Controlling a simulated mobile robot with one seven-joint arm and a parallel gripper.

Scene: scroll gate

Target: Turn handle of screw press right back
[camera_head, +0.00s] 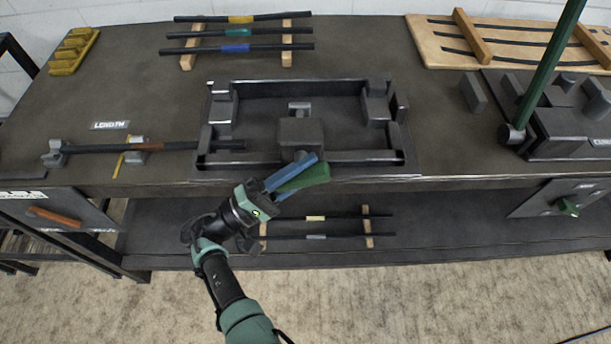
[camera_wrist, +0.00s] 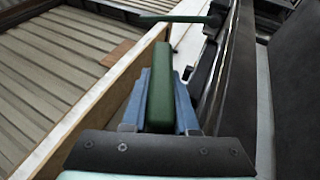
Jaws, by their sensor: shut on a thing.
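The screw press appears to be the dark rectangular frame (camera_head: 412,160) on the bench, with a grey block (camera_head: 300,132) at its front middle. Its green handle (camera_head: 308,179) projects at the frame's front edge, slanting up to the right. My gripper (camera_head: 293,174) is at that front edge, with its blue fingers around the handle. In the wrist view, the green handle (camera_wrist: 160,90) lies between the blue fingers of my gripper (camera_wrist: 161,98), which is shut on it. The handle's joint with the press is hidden behind the gripper.
A long green lever (camera_head: 545,75) rises from a dark fixture (camera_head: 570,135) at the right. A dark rod (camera_head: 100,149) lies on supports at the left. Racks with coloured-band rods (camera_head: 237,33) stand at the back. A lower shelf (camera_head: 440,225) runs below the bench edge.

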